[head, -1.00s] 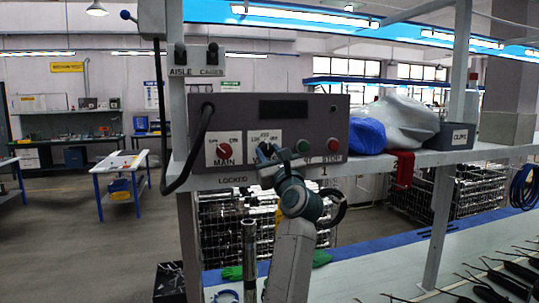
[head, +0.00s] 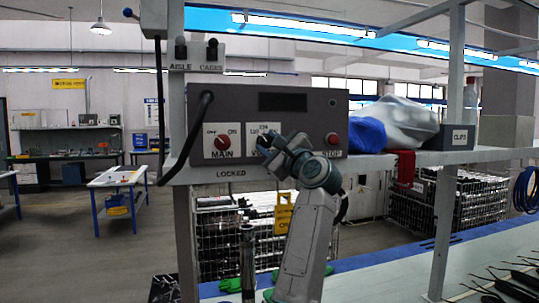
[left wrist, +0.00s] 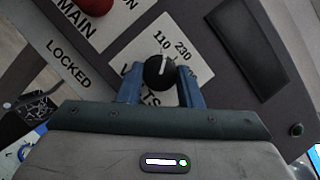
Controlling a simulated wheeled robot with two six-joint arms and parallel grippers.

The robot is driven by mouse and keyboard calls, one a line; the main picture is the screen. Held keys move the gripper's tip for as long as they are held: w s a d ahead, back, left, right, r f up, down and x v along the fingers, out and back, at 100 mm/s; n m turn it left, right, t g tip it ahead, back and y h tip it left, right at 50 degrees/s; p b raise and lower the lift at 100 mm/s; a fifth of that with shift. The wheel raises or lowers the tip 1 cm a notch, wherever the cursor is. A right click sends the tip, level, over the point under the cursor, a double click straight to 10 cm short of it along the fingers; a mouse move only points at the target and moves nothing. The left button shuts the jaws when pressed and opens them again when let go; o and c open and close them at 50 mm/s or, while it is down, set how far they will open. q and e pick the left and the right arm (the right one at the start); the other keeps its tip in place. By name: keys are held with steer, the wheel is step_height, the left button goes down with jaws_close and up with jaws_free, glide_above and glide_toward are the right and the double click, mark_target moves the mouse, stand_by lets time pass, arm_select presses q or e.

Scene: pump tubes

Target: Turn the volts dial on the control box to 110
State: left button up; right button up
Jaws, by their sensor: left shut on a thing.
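The control box (head: 262,100) is a grey box on the shelf with a dark display. Its volts dial is a black round knob (left wrist: 154,74) with a white pointer line, on a white plate marked 110 and 230. In the left wrist view the pointer aims up, nearer 110 than 230; I cannot tell if it lines up exactly. My left gripper (head: 268,144) is at the dial, its blue fingers (left wrist: 160,88) on both sides of the knob and shut on it. In the head view the gripper hides the knob. My right gripper is not in view.
The red MAIN dial (head: 221,143) is left of the volts plate, and the red STOP button (head: 332,139) is to the right. A black cable (head: 190,140) hangs at the box's left. A blue bag (head: 366,134) and a CLIPS box (head: 457,137) share the shelf.

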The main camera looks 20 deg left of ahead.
arm_select(q)
steer(key=shift+n+g, duration=0.7)
steer(key=shift+n, duration=0.6)
